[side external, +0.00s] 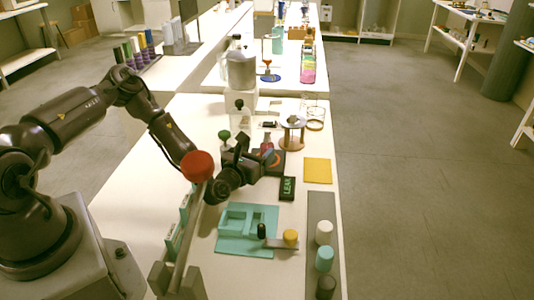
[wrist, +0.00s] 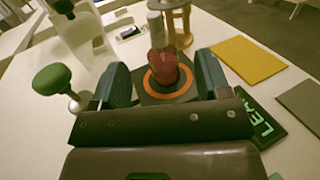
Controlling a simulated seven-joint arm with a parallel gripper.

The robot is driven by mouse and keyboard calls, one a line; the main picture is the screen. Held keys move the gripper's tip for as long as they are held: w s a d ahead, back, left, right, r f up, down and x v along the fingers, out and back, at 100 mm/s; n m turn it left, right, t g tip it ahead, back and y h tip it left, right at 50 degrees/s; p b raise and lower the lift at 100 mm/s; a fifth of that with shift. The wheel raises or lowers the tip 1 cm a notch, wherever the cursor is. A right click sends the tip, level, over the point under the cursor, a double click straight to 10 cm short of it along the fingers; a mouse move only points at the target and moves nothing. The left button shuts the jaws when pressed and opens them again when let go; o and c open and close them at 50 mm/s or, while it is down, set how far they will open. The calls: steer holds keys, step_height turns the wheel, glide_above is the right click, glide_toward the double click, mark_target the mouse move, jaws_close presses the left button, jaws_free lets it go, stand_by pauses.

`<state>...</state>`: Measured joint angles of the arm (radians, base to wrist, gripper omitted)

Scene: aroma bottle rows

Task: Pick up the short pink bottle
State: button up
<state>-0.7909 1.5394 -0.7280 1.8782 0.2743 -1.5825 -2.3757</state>
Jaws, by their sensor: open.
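The short pink bottle (wrist: 164,72) shows in the wrist view as a reddish, see-through body. It stands upright over a dark square pad with an orange ring (wrist: 150,88). A pale cylinder rises above it; I cannot tell if it is its cap. My gripper (wrist: 163,80) is open, with one finger on each side of the bottle in the picture. I cannot tell whether the fingers touch it. In the side view, my gripper (side external: 258,163) is low at the pad (side external: 277,168), and the bottle (side external: 267,151) is partly hidden behind it.
A green-knobbed item (wrist: 54,80) stands close left of my gripper. A wooden stand (side external: 292,132) is behind the pad. A yellow square (side external: 317,171) and a dark lettered sign (side external: 287,188) lie right. A teal tray (side external: 232,245) and several capped bottles (side external: 324,258) are nearer the front.

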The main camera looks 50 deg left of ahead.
mark_target(266, 145)
steer(key=shift+w+f, duration=0.15)
steer(key=shift+f, duration=0.4)
steer(key=shift+w+a, duration=0.25)
steer(key=shift+w, duration=0.1)
steer(key=x, duration=0.6)
steer(key=shift+w+a, duration=0.1)
steer(key=shift+w, duration=0.1)
steer(key=c, duration=1)
steer(key=shift+c, duration=0.3)
steer(key=shift+r, duration=0.1)
